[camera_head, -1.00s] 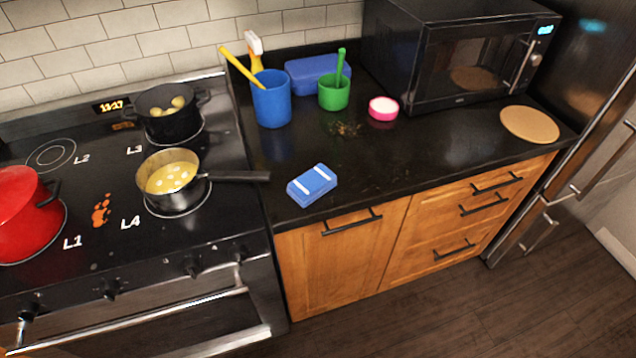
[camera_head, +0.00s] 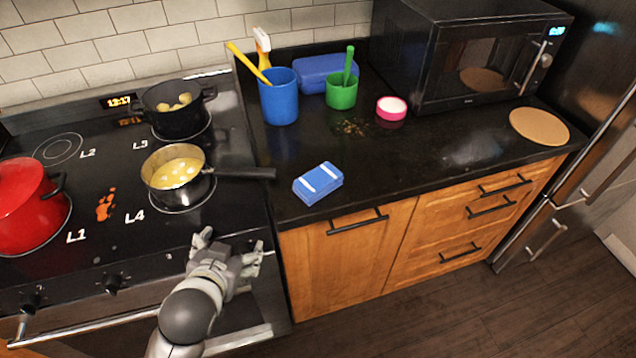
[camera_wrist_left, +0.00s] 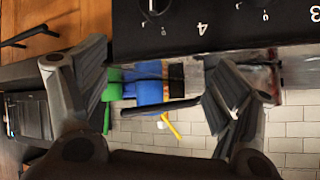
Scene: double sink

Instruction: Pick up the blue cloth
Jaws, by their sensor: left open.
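The blue cloth (camera_head: 318,184), folded with two white stripes, lies on the black counter (camera_head: 400,170) near its front left edge, just right of the stove. My left gripper (camera_head: 230,243) is open and empty in front of the stove's front edge, to the left of and nearer than the cloth. Its open fingers also show in the left wrist view (camera_wrist_left: 165,85), with blue and green things beyond them; I cannot tell whether the cloth is among these. My right gripper is not in view.
A saucepan (camera_head: 176,170) stands on the stove, its handle reaching over the counter's edge behind the cloth. A red pot (camera_head: 28,210) and black pot (camera_head: 178,108) stand there too. A blue cup (camera_head: 279,98), green cup (camera_head: 341,94) and microwave (camera_head: 480,60) stand farther back.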

